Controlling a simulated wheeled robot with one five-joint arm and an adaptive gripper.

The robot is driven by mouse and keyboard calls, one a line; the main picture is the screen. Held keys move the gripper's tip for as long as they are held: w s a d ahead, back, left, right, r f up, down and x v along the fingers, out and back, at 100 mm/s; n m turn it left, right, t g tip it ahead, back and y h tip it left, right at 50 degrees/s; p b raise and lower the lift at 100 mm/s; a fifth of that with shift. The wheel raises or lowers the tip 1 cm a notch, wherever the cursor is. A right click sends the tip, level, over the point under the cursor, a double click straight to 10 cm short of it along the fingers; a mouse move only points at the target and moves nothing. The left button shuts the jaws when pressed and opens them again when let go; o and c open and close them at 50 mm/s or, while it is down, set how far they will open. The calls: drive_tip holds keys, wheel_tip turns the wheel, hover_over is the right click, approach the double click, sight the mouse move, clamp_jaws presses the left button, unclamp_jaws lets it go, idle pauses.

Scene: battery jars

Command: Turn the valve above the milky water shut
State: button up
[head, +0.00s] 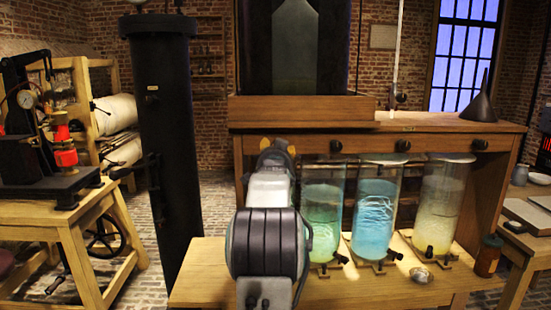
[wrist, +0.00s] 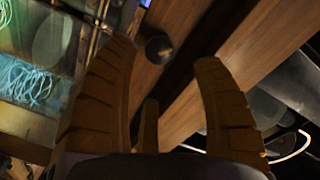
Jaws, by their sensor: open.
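Three glass jars stand in a row in the head view: a green one (head: 322,205), a blue one (head: 373,215) and a cloudy yellowish one (head: 441,205), which looks the milkiest. Black valve knobs sit on the wooden beam above: over the green jar (head: 336,146), over the blue jar (head: 402,146) and over the yellowish jar (head: 479,145). My gripper (head: 278,146) is left of these knobs and hides what lies behind it. In the wrist view my gripper (wrist: 165,54) is open and empty, with a dark round knob (wrist: 158,47) beyond and between its fingertips.
The jars stand on a low wooden bench (head: 390,292) with small black taps at their feet. A black funnel (head: 480,100) stands on the upper shelf. A tall black cylinder (head: 168,130) is at left. A small brown bottle (head: 488,256) stands at the bench's right end.

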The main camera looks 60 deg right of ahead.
drive_tip(key=shift+v, duration=2.35)
